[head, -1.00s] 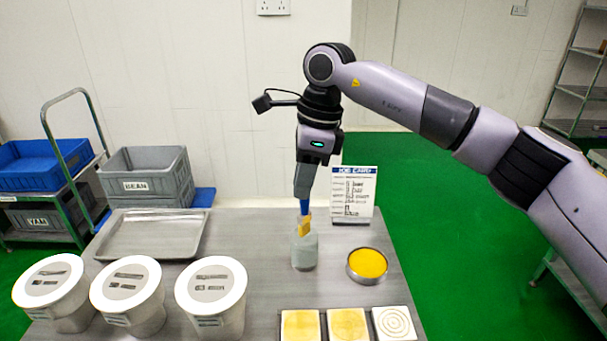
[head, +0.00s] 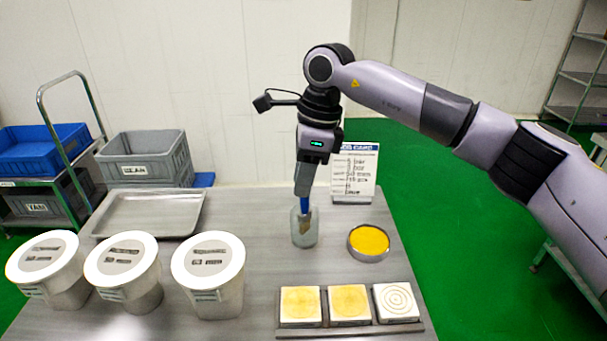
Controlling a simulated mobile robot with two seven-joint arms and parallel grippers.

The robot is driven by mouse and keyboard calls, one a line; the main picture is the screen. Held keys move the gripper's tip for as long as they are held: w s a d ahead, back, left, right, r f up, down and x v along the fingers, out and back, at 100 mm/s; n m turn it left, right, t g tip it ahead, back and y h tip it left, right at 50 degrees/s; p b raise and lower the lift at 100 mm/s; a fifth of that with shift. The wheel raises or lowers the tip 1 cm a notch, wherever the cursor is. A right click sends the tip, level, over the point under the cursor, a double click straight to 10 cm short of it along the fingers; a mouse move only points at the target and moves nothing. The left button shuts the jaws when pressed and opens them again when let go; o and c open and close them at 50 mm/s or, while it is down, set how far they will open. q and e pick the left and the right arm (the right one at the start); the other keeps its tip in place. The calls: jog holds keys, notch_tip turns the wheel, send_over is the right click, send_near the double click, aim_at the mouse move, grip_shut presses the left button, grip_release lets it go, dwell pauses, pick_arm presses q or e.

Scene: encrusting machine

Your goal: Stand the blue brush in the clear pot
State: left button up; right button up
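The clear pot (head: 305,237) stands upright on the steel table, right of its middle. The blue brush (head: 305,204) is upright with its bristle end down inside the pot. My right gripper (head: 303,191) is directly above the pot, pointing down, shut on the top of the brush handle. Whether the bristles touch the pot's bottom cannot be told. My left gripper is not in view.
A dish of yellow filling (head: 369,241) stands close right of the pot, and a job card (head: 355,170) behind it. A rack of square moulds (head: 348,304) lies in front. Lidded tubs (head: 208,275) and an empty tray (head: 150,213) are at left.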

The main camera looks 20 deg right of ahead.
jog(key=shift+o, duration=1.2)
notch_tip(320, 180, up, 7)
jog(key=d, duration=0.1)
jog(key=shift+s+d, duration=0.15)
jog(key=shift+d, duration=0.05)
